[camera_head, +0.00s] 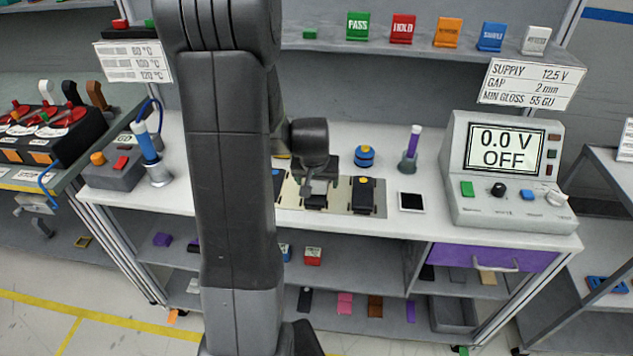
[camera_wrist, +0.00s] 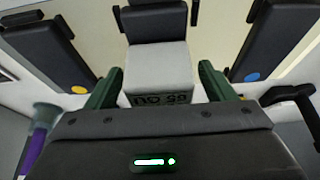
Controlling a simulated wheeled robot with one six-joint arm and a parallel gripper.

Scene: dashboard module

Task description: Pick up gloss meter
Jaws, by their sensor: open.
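A light grey block with a dark display reading something like "55 GU", upside down in the wrist view, looks like the gloss meter (camera_wrist: 160,62). It sits between the two green fingers of my gripper (camera_wrist: 160,76). The fingers are apart, with a visible gap on each side of the block. A dark part adjoins the block's far end. In the head view my gripper (camera_head: 315,188) is low over the middle of the beige plate (camera_head: 290,194), and my arm and gripper hide most of the block.
Black modules flank the block, one with a yellow dot (camera_head: 363,196) and one with a blue dot (camera_wrist: 285,40). A power supply (camera_head: 507,165) reading "0.0 V OFF" stands right.

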